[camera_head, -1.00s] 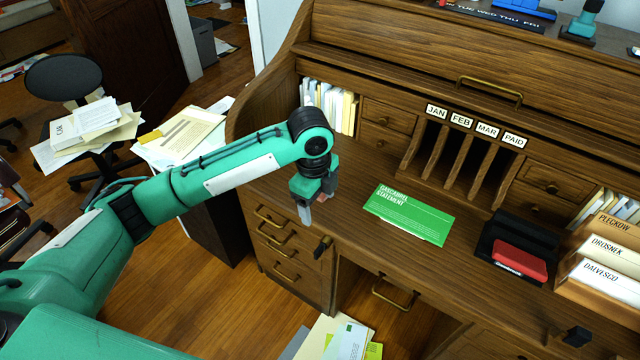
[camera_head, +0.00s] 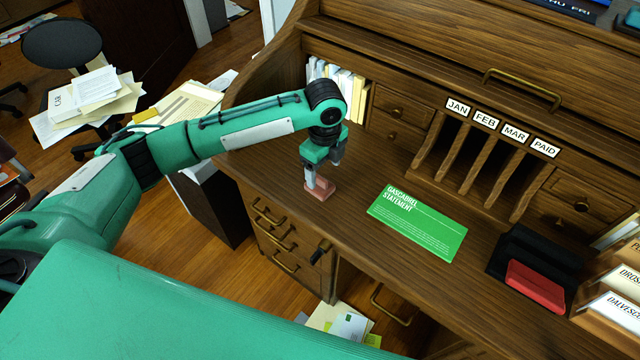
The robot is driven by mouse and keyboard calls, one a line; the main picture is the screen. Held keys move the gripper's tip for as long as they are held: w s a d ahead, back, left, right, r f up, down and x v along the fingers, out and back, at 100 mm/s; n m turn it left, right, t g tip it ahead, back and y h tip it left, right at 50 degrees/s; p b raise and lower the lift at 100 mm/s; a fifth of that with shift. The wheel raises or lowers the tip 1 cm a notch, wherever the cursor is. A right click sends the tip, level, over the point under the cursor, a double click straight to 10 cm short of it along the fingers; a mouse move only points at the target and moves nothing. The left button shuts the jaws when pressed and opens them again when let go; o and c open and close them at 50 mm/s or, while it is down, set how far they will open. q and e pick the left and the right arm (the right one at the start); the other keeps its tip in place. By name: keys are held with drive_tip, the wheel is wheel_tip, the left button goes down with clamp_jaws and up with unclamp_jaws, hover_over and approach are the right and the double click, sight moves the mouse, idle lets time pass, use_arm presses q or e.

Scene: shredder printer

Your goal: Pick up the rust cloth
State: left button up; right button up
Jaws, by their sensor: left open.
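The rust cloth (camera_head: 321,190) is a small folded reddish-brown piece on the left part of the wooden desktop. My left gripper (camera_head: 322,181) points down at the cloth, with its fingers open and their tips right over or beside it. Part of the cloth is hidden behind a finger, and I cannot tell whether the fingers touch it. My right gripper is not in view.
A green statement sheet (camera_head: 417,222) lies on the desktop to the right of the cloth. Beyond it are a black holder (camera_head: 524,249) and a red box (camera_head: 535,286). Upright papers (camera_head: 340,88) and wooden slots (camera_head: 480,155) stand at the back.

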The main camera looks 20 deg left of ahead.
sight(320, 177)
use_arm(q)
drive_tip(key=shift+w+f, duration=0.1)
drive_tip(key=shift+f, duration=0.7)
drive_tip(key=f, duration=0.2)
drive_tip(key=a+f, duration=0.1)
drive_tip(key=f, duration=0.1)
drive_tip(key=shift+a+f, duration=0.1)
drive_tip(key=shift+w+f, duration=0.1)
drive_tip(key=shift+f, duration=0.35)
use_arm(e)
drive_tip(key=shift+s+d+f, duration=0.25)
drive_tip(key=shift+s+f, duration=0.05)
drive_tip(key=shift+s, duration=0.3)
use_arm(q)
drive_tip(key=c, duration=1)
drive_tip(key=shift+c, duration=0.4)
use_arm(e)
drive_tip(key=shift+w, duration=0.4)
use_arm(q)
drive_tip(key=shift+r, duration=0.1)
